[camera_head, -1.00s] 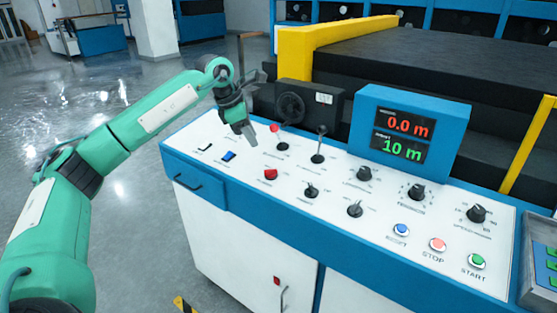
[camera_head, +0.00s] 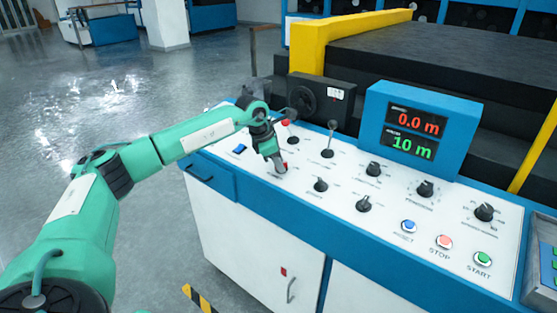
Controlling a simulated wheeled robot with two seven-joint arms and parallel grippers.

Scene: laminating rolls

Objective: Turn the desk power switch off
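The white control panel (camera_head: 345,226) of the blue desk carries several switches and knobs. Their labels are too small to read, so I cannot tell which one is the desk power switch. A blue rocker (camera_head: 239,149) lies left of the gripper. My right gripper is out of view.
Black knobs (camera_head: 363,204) and lit buttons (camera_head: 483,259) lie to the right. The display box (camera_head: 415,127) is lit, reading 0.0 m and 10 m. A yellow frame (camera_head: 308,48) stands behind.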

